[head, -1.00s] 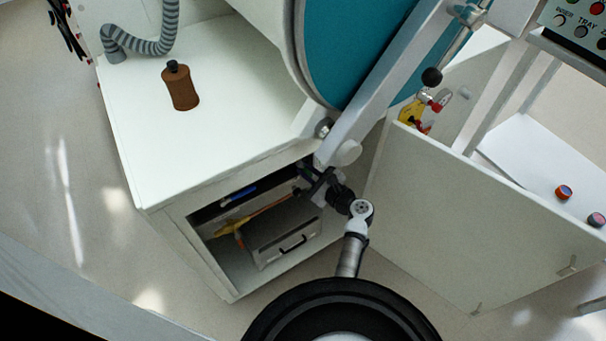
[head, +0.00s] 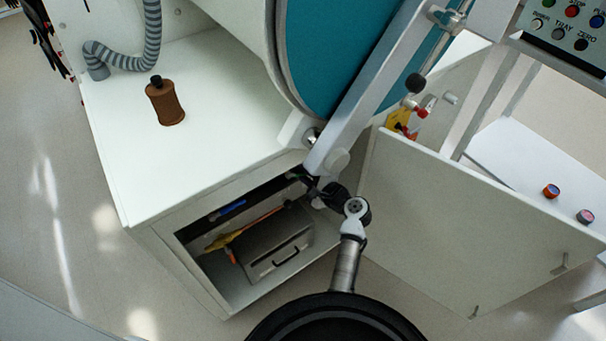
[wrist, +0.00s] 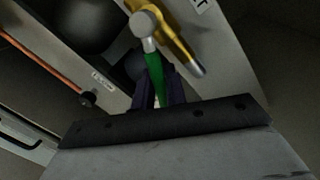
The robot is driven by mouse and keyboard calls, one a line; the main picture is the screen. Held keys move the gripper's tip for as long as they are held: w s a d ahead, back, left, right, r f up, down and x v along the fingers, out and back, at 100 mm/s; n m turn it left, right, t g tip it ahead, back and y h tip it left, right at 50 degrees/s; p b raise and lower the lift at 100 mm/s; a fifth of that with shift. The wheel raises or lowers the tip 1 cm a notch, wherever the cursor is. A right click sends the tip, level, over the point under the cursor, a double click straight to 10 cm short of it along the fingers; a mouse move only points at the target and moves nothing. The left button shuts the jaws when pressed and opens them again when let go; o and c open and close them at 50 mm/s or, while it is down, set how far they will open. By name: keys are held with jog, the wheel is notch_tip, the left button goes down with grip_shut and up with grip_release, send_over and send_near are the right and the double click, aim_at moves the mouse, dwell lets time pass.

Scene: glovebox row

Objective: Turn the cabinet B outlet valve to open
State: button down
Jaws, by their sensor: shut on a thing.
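The valve shows in the wrist view as a green lever (wrist: 154,75) with a round grey hub (wrist: 144,22) on a brass-coloured body (wrist: 178,38). My gripper (wrist: 158,88) has its dark fingers on either side of the green lever and is shut on it. In the head view my gripper (head: 309,184) is at the upper right front corner of the open cabinet, below the white slanted bar. The fingertips and the valve are mostly hidden there.
The open cabinet holds a grey case (head: 275,250) and an orange-and-yellow rod (head: 240,232). Its open door (head: 470,215) stands right of my arm. A brown bottle (head: 166,104) stands on the cabinet top. Floor is clear at left.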

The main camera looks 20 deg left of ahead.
dwell(0.4)
jog(key=c, duration=1.5)
grip_release()
jog(key=shift+r, duration=0.1)
